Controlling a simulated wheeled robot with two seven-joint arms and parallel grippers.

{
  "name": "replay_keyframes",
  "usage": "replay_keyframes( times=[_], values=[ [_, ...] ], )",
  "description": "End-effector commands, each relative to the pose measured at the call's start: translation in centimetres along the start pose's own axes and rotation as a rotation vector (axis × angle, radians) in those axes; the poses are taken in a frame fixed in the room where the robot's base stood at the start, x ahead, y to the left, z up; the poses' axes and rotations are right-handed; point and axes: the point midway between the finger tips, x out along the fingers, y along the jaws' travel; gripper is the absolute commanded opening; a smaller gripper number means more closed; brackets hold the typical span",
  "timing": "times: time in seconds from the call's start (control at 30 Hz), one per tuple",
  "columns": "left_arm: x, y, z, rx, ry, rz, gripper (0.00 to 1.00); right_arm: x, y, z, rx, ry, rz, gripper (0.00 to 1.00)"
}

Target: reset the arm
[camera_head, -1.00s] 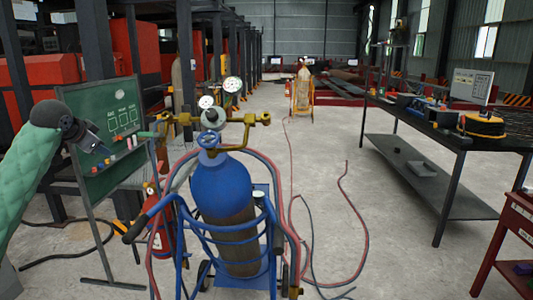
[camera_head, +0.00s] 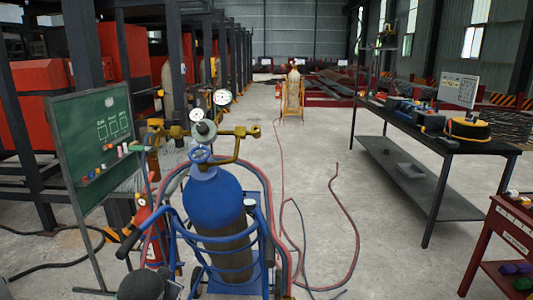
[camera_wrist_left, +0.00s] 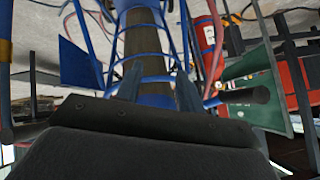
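My left arm shows only as a dark rounded wrist part (camera_head: 145,285) at the bottom edge of the head view, in front of the gas cylinder cart. In the left wrist view my left gripper (camera_wrist_left: 159,92) has two dark fingers standing apart with nothing held between them. The blue gas cylinder (camera_head: 220,205) on its blue cart (camera_head: 265,240) is beyond the fingers; it also shows in the wrist view (camera_wrist_left: 150,50). My right arm and gripper are out of view.
A red fire extinguisher (camera_head: 152,240) and a green board on a stand (camera_head: 95,140) are left of the cart. Red and blue hoses (camera_head: 355,230) lie on the floor. A dark workbench (camera_head: 430,145) and a red cart (camera_head: 505,240) stand at right.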

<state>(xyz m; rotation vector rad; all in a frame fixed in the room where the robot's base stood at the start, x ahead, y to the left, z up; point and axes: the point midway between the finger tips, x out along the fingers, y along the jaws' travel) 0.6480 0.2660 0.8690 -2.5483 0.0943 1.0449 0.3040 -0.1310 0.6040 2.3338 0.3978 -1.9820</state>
Motion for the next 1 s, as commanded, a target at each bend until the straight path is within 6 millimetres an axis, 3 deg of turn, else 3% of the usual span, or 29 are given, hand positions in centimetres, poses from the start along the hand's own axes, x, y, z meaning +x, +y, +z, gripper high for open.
replay_keyframes(
  times=[0.1,0.6,0.8,1.0],
  values=[
    [-1.0,3.5,3.1,-0.022,-0.036,0.045,0.38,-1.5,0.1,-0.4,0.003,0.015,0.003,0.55],
    [-5.5,16.3,16.3,-0.133,-0.246,0.262,0.38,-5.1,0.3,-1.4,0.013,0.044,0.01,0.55],
    [-7.8,20.6,22.0,-0.18,-0.363,0.334,0.38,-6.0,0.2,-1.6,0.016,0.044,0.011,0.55],
    [-10.4,23.7,27.1,-0.212,-0.467,0.382,0.38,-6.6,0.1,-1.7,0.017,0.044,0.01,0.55]
  ],
)
